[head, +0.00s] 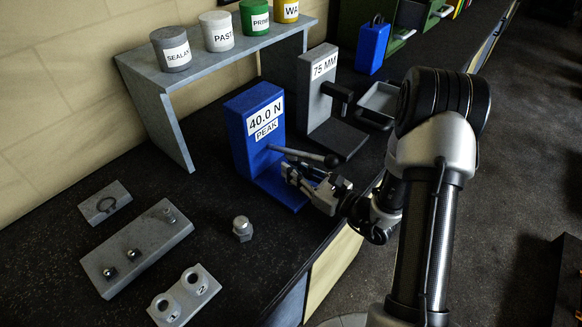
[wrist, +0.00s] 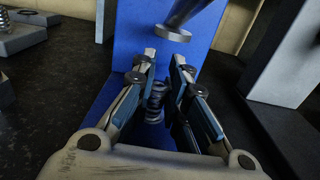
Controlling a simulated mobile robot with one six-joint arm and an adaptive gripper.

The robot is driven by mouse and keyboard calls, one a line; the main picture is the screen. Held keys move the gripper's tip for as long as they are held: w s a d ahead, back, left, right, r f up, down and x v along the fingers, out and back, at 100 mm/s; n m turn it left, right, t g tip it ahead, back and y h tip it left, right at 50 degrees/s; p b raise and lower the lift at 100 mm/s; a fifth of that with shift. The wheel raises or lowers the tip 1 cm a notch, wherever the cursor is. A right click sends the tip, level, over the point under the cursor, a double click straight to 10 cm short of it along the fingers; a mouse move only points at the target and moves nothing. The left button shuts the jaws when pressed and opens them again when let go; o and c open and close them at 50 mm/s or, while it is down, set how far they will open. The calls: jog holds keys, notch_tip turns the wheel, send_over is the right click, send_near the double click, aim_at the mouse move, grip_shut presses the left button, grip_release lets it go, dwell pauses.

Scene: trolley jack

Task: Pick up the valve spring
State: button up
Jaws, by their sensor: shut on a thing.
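My gripper (head: 297,176) is at the foot of the blue force tester (head: 243,160), which reads "40.0 N PEAK". In the wrist view my gripper (wrist: 165,62) is shut on the valve spring (wrist: 155,100), a small grey coil upright between the fingers. The coil is in front of the tester's blue column (wrist: 128,35), over its blue base (wrist: 100,105). I cannot tell whether it touches the base. In the head view the fingers hide the spring.
A grey "75 MM" gauge (head: 316,85) stands right of the tester. A grey block with small parts (head: 148,238), a plate with a ring (head: 100,214), a numbered two-hole block (head: 185,297) and a hex nut (head: 242,229) lie left. Labelled cans stand on a shelf (head: 215,62).

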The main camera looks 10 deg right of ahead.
jog(key=p+v, duration=0.2)
jog(key=v, duration=1.5)
jog(key=shift+p, duration=0.35)
